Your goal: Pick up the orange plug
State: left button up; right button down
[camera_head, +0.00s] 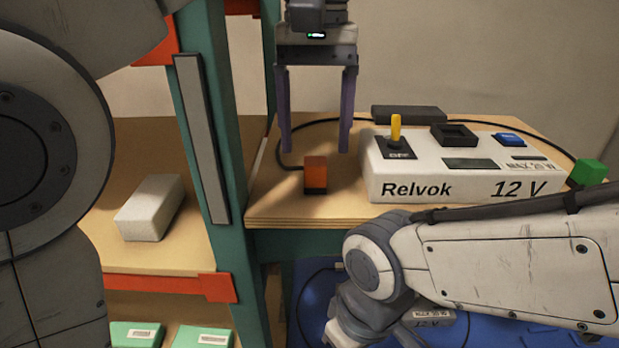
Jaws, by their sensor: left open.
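The orange plug (315,172) stands upright near the front left of the wooden top, with a dark base and a black cable (286,166) running from its left side round to the back. My left gripper (316,149) hangs pointing down, its two purple-grey fingers open. The fingertips are just above and either side of the plug in the picture; whether they are directly over it or behind it in depth I cannot tell. Nothing is between the fingers.
A white Relvok 12 V console (440,190) with a yellow lever (395,128) stands right of the plug. A green plug (588,173) is at its right. A black block (408,113) lies behind. A teal post (215,130) and a pale block (150,207) are left.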

aim_at(315, 161)
pick_arm(q)
jog(key=shift+f, duration=2.75)
grip_shut()
